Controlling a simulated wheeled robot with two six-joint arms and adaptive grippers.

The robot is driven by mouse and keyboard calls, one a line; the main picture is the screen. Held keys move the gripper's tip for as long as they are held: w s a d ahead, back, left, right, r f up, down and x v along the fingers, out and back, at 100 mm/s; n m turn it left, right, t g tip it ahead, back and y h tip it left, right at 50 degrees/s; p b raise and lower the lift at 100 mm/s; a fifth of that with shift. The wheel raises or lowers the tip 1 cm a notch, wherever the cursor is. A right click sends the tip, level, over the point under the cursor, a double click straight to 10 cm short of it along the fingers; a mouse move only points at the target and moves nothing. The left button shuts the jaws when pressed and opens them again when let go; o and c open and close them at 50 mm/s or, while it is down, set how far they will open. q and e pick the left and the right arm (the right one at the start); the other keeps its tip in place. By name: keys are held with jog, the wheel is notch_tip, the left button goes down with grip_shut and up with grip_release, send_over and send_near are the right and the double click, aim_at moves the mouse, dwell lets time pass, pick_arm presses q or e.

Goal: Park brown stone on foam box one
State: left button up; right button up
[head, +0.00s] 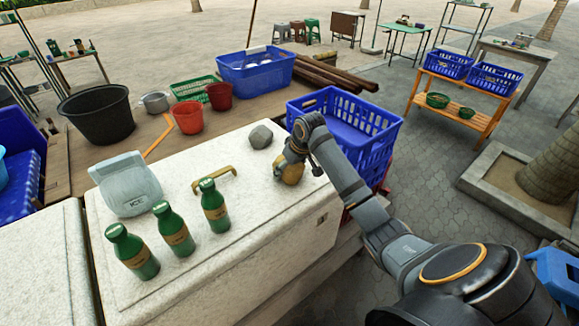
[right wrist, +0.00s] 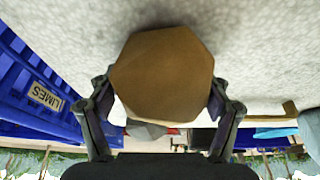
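The brown stone (head: 291,173) is at the right end of the large white foam box (head: 270,215), low over its lid; I cannot tell whether it touches. My right gripper (head: 298,150) comes down on it from above. In the right wrist view the faceted brown stone (right wrist: 162,75) fills the space between the two fingers, which press against its sides. A second white foam box (head: 40,270) is at the lower left, its top bare where it shows. No label tells which box is number one. My left gripper is out of view.
A grey stone (head: 261,137), a yellow handle (head: 214,178), a pale ICE container (head: 127,183) and green bottles (head: 174,229) stand on the large box. A blue crate (head: 358,125) is close behind my right gripper. Its LIMES label (right wrist: 45,97) shows in the wrist view.

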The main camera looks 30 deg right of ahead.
jog(key=o, duration=0.4)
jog(key=shift+s, duration=0.1)
jog(key=shift+r, duration=0.35)
jog(key=b+v, duration=0.1)
jog(key=v, duration=1)
jog(key=shift+s+r+b, duration=0.1)
jog(key=shift+r+b, duration=0.15)
jog(key=shift+b, duration=0.1)
jog(key=shift+f, duration=0.1)
